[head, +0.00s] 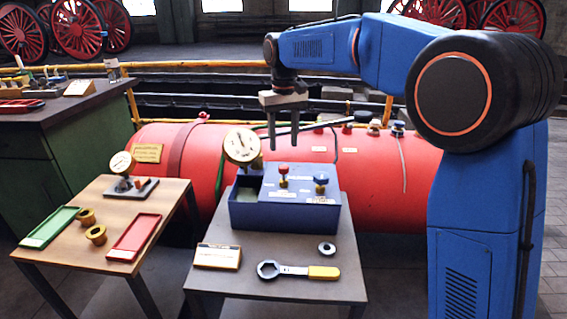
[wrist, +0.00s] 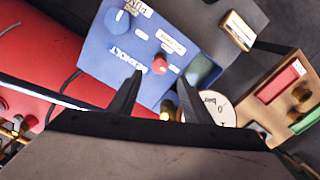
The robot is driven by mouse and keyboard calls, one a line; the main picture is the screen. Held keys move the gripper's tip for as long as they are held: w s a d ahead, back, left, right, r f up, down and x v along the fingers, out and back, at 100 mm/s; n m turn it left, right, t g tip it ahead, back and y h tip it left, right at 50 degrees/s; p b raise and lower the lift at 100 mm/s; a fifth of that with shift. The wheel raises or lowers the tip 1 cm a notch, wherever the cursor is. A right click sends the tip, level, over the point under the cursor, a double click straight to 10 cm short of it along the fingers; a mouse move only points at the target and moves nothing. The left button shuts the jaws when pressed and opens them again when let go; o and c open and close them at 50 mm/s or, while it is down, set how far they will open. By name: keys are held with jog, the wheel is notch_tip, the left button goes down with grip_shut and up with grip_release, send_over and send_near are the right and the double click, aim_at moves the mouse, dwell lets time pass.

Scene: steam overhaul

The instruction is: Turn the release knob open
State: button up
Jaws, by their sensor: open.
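A blue box (head: 285,212) stands on the grey table, with a red knob (head: 283,170) and a blue knob (head: 321,180) on its top. Both knobs also show in the wrist view, the red one (wrist: 160,66) and the blue one (wrist: 117,21). Labels lie beside them; I cannot read clearly which one names the release. My gripper (head: 283,144) points down over the box, open and empty. Its fingertips appear above the red knob and apart from it. In the wrist view the red knob shows between the fingertips (wrist: 160,79), just beyond them.
A round gauge (head: 242,146) rises at the box's back left. A wrench (head: 298,271), a ring (head: 327,248) and a sign (head: 218,256) lie in front of the box. A red tank (head: 400,170) lies behind. A wooden table (head: 108,205) with trays stands at left.

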aim_at(284, 166)
notch_tip(284, 166, down, 8)
jog(key=shift+f, duration=0.15)
dwell(0.4)
jog(key=c, duration=1.1)
jog(key=shift+o, duration=0.2)
